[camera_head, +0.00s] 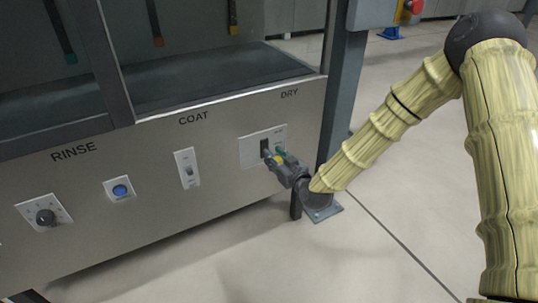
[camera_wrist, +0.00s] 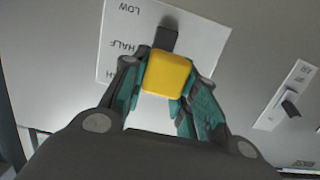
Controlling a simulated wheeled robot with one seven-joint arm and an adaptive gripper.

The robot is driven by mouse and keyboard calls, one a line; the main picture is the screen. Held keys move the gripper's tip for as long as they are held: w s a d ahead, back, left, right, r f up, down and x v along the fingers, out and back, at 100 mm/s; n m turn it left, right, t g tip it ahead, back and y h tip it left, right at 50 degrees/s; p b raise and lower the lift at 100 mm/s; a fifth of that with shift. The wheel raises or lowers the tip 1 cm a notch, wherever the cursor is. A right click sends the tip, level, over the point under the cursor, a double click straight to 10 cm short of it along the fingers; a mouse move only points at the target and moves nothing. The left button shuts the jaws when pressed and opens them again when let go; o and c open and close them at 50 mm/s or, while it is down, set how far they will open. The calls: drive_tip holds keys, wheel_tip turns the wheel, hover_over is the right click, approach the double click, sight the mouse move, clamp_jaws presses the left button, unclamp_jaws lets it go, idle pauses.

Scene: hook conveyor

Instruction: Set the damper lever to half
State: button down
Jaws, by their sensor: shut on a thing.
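The damper lever is on a white plate (camera_head: 250,150) under the DRY label. It has a dark stem (camera_wrist: 163,40) and a yellow knob (camera_wrist: 167,75). My gripper (camera_head: 279,158) is shut on the yellow knob, with a teal-lined finger on each side of it in the wrist view. The plate (camera_wrist: 205,42) shows upside down there, with the words LOW and HALF left of the lever. The stem is roughly level with HALF, and the knob sticks out towards the camera. The plate's lower part is hidden by the knob and fingers.
A blue button (camera_head: 120,190) and a round black knob (camera_head: 45,217) are further left. A grey post (camera_head: 338,100) stands just right of the panel. Open floor lies below.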

idle(0.5)
drive_tip(key=c, duration=1.1)
unclamp_jaws()
drive_tip(key=shift+s+d, duration=0.1)
drive_tip(key=v, duration=1.1)
drive_tip(key=shift+s+d+r, duration=0.1)
drive_tip(key=shift+s+r, duration=0.1)
drive_tip(key=shift+s, duration=0.15)
